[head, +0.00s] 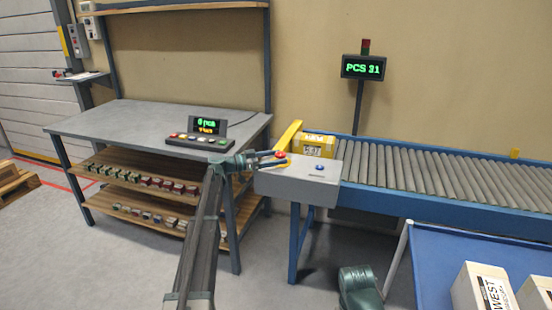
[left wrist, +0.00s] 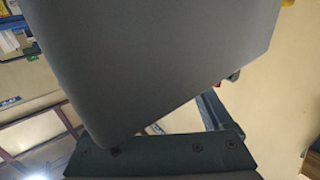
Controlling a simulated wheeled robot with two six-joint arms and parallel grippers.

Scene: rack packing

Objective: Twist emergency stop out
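The emergency stop (head: 281,154) is a red button on a grey control box (head: 300,184) at the near end of the conveyor, in the middle of the head view. My left gripper (head: 277,158) reaches it from the left, with its fingertips at the button's sides. Whether they press on it is too small to tell. In the left wrist view a large grey surface blocks most of the picture, and only a small red bit (left wrist: 233,77) shows past its edge.
A blue button (head: 320,167) sits on the same box. A workbench (head: 120,117) with a button panel (head: 200,141) is at left. White cartons (head: 482,290) stand on a blue surface (head: 440,262) at lower right.

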